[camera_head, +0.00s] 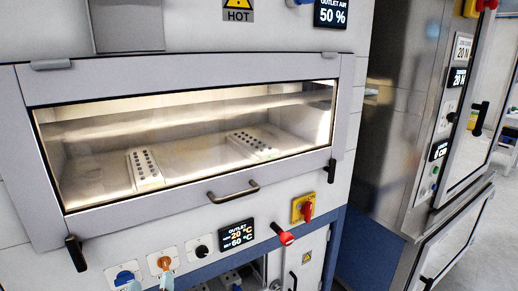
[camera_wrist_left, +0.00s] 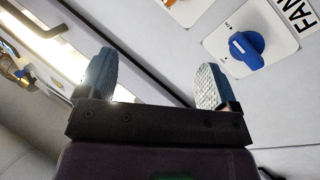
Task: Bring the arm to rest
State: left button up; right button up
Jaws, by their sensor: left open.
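My left gripper (camera_head: 151,284) shows only by its pale blue fingertips at the bottom edge of the head view, in front of the control panel, just below the orange knob. In the left wrist view the left gripper (camera_wrist_left: 155,88) is open, its two ridged fingers wide apart with nothing between them. The blue knob (camera_wrist_left: 246,50), beside a label reading FAN, lies to the right of the fingers. The rest of the left arm is hidden below the head view. My right gripper is in neither view.
The oven's glazed door (camera_head: 190,145) is closed, with a dark handle (camera_head: 233,192) protruding. Two perforated pale blocks, left (camera_head: 145,170) and right (camera_head: 252,144), are inside. The panel carries an orange knob (camera_head: 164,263), a black knob (camera_head: 202,251) and a red switch (camera_head: 307,210). A steel cabinet (camera_head: 402,110) stands right.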

pick_arm(q)
jog(key=s+f+m+g+h+b, duration=0.1)
jog(key=s+f+m+g, duration=0.2)
jog(key=s+f, duration=0.6)
jog(key=s+a+f+m+g+h+b, duration=0.1)
jog(key=s+f+m+g, duration=0.2)
jog(key=s+f, duration=0.6)
jog(key=s+g, duration=0.2)
jog(key=s, duration=0.2)
jog(key=shift+s+a+m+h+b, duration=0.2)
jog(key=shift+m+h+b, duration=0.1)
jog(key=shift+b, duration=0.1)
